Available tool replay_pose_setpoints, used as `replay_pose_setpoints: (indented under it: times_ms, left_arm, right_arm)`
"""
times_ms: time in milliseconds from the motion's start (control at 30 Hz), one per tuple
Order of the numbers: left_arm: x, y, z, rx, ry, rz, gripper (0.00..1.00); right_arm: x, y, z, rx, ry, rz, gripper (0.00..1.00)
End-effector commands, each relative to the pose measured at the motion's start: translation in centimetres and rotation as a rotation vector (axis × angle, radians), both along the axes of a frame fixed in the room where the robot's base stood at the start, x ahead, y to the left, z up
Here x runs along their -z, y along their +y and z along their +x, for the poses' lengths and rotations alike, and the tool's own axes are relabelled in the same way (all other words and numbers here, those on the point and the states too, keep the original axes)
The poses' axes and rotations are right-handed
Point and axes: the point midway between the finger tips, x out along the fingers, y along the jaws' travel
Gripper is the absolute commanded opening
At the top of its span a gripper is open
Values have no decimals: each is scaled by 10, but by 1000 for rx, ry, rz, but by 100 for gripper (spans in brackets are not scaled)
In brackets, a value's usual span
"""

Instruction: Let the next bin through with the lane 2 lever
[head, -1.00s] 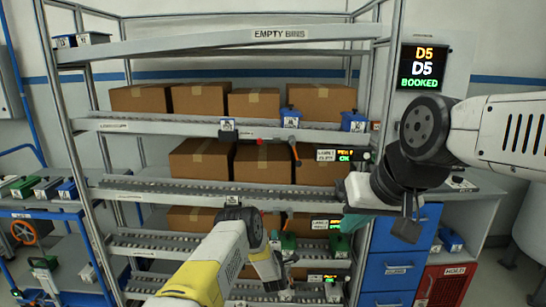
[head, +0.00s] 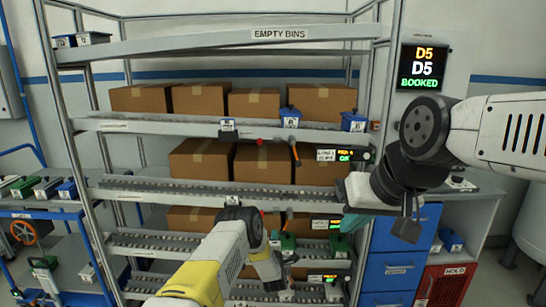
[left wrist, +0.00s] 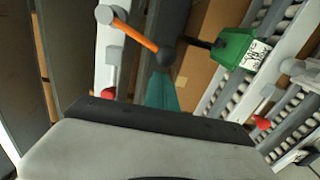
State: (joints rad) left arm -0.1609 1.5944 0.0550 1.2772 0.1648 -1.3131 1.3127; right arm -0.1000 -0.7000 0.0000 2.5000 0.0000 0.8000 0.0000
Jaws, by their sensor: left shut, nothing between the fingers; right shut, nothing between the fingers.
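In the left wrist view, a lever with an orange handle and dark knob (left wrist: 139,33) juts from a rail. My left gripper (left wrist: 162,92) shows as a teal tip close to that knob; I cannot tell whether they touch. In the head view, the lane 2 sign (head: 320,224) is lit at the middle rack level. My left gripper (head: 277,266) is shut and empty at the lower front of the rack, and my arm hides part of the lever area. My right gripper (head: 352,222) is shut and empty by the right rack post.
Another orange lever (head: 296,154) hangs by the lane 1 sign (head: 343,155). A green bin (left wrist: 237,48) sits close beside the knob. Cardboard boxes (head: 262,163) fill the rack levels. Blue drawers (head: 400,262) stand at right, a cart (head: 45,212) at left.

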Motion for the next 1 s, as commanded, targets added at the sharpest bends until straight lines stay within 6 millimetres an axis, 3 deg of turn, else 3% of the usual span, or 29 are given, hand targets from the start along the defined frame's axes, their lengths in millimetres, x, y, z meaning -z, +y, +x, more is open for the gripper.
replay_pose_setpoints:
  times_ms: [333, 1000]
  left_arm:
    - [0, -3, 0, 0, 0, 0, 0]
    - [-1, -31, 0, 2, -2, -2, 0]
  right_arm:
    - [0, 0, 0, 0, 0, 0, 0]
    - [0, 0, 0, 0, 0, 0, 0]
